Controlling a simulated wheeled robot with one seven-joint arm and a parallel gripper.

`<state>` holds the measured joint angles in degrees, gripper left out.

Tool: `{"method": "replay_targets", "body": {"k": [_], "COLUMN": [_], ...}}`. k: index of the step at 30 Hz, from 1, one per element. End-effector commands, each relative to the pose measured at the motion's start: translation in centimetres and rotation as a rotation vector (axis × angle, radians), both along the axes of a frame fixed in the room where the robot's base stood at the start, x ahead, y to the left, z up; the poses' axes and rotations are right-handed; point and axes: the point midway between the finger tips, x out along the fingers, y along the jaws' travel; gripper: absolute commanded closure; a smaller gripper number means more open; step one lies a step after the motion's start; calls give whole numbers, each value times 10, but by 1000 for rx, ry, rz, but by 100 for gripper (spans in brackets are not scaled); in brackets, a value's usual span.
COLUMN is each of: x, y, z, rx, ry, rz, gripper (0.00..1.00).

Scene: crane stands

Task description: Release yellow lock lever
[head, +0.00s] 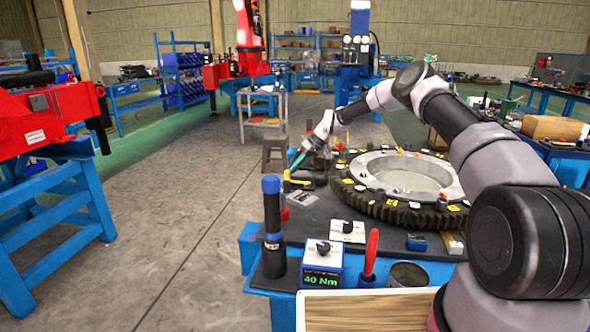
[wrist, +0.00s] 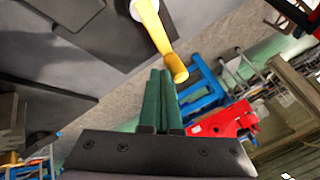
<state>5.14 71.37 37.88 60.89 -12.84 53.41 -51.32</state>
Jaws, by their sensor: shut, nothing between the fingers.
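The yellow lock lever (wrist: 160,38) runs down from a pale round pivot (wrist: 143,8) at the top of the wrist view to a thick rounded end. In the head view the lever (head: 293,181) shows small at the far left of the work table, beside the big toothed ring. My gripper (wrist: 161,74) has its two green fingers together with nothing between them. The fingertips lie right beside the lever's free end; I cannot tell if they touch. In the head view my gripper (head: 297,163) is just above the lever.
The large toothed ring (head: 440,215) with small parts on it fills the table's middle. A black and blue tool (head: 272,225), a 40 Nm box (head: 322,264) and a red-handled tool (head: 371,252) stand at the front. Open floor (head: 180,240) lies left of the table.

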Motion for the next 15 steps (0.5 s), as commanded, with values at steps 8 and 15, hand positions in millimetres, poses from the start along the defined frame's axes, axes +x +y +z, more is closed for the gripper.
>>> {"method": "replay_targets", "body": {"k": [8,15], "x": [0,-1], "y": [-22,-51], "z": [30,67], "rx": [0,0], "ry": [-2,-1], "rz": [-2,-2], "gripper": [100,100]}}
